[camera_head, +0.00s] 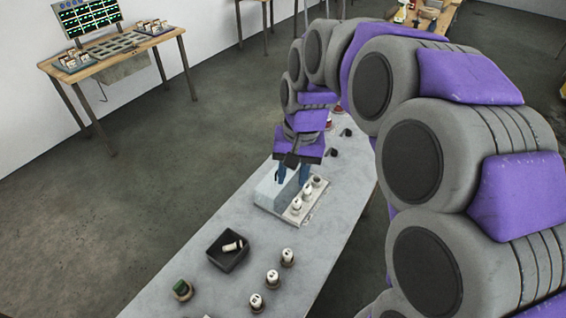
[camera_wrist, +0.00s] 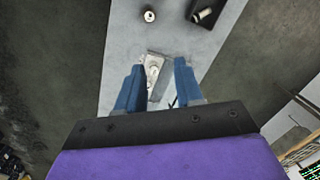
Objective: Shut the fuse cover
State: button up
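The fuse box (camera_head: 310,212) sits on the grey table, with several white fuses (camera_head: 297,204) exposed along its right side. Its pale grey cover (camera_head: 270,187) stands up on the left side of the box, so it is open. My gripper (camera_head: 293,176) is over the far part of the box, its two blue fingers apart near the cover's top. In the wrist view, my gripper (camera_wrist: 160,66) shows a gap between its fingers, with part of the fuse box (camera_wrist: 152,63) visible there. I cannot tell whether a finger touches the cover.
A black tray (camera_head: 213,257) with a white fuse in it stands nearer on the table. Small dark parts (camera_head: 346,132) lie beyond my gripper. The table's left strip is clear.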

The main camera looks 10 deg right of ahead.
jog(key=w+d+f+m+t, duration=0.1)
jog(key=w+d+f+m, duration=0.1)
jog(key=w, duration=0.6)
jog(key=w+d+f+m+b, duration=0.1)
jog(key=w+d+f+m, duration=0.15)
jog(key=w, duration=0.55)
jog(key=w+d+f+m+t, duration=0.1)
jog(key=w+d+f, duration=0.15)
jog(key=w, duration=0.55)
jog(key=shift+m, duration=0.25)
jog(key=w+a+f+b, duration=0.1)
jog(key=f, duration=0.4)
jog(key=a+f+b, duration=0.1)
jog(key=f, duration=0.5)
jog(key=w+a+f+b, duration=0.1)
jog(key=f, duration=0.5)
jog(key=shift+w+a+f+b, duration=0.1)
jog(key=shift+w+b, duration=0.25)
grip_shut()
